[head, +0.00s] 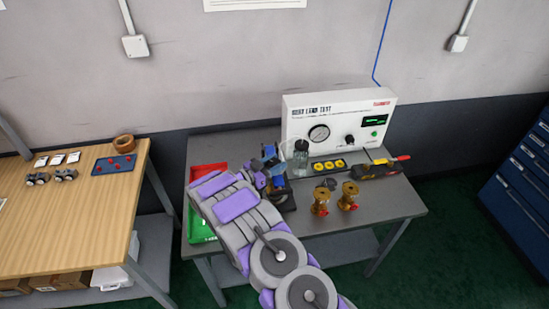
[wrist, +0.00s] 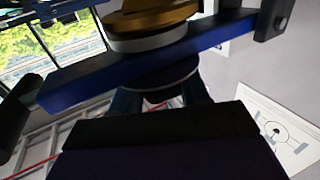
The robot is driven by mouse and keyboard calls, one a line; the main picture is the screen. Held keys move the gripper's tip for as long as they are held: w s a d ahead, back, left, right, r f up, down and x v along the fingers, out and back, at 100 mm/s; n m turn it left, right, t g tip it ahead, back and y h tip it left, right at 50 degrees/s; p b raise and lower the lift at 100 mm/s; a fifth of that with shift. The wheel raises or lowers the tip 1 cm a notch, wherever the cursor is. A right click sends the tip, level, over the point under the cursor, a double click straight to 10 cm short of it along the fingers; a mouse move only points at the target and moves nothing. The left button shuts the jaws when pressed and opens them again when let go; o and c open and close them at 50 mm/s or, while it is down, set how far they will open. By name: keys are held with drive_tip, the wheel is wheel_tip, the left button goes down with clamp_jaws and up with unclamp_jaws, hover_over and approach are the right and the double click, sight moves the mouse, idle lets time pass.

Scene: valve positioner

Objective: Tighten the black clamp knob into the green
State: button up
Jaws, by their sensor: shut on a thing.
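A blue clamp bar (wrist: 90,82) crosses the wrist view, with a brass-coloured part (wrist: 155,18) and a pale ring above it. A dark round knob (wrist: 160,82) sits just under the bar. My gripper (wrist: 160,100) is shut on this knob, one finger at each side, coming from below in the picture. In the head view the blue clamp fixture (head: 270,160) stands on the grey bench, and my arm covers much of it and of my gripper. The knob is hidden there. I see no green mark on the clamp or knob.
On the grey bench (head: 400,208) stand a white test box (head: 340,112), a clear bottle (head: 301,158), two brass valves (head: 320,201) and a black-and-yellow tool (head: 378,169). Red (head: 206,171) and green (head: 199,228) trays lie at left. A wooden table (head: 75,205) stands further left.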

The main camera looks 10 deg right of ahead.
drive_tip(key=shift+w+a+r+m+g+h, duration=0.1)
drive_tip(key=shift+m+g+h, duration=0.2)
drive_tip(key=shift+m+g, duration=0.4)
drive_tip(key=shift+w+a+r+m+g+h, duration=0.1)
drive_tip(key=shift+m+g+h, duration=0.3)
drive_tip(key=shift+g, duration=0.5)
drive_tip(key=shift+m+g, duration=0.3)
drive_tip(key=shift+m+g+b, duration=0.5)
drive_tip(key=shift+g+b, duration=0.15)
drive_tip(key=shift+g, duration=0.05)
drive_tip(key=shift+r+m+g+b, duration=0.1)
drive_tip(key=shift+m+g+b, duration=0.5)
drive_tip(key=shift+g, duration=0.4)
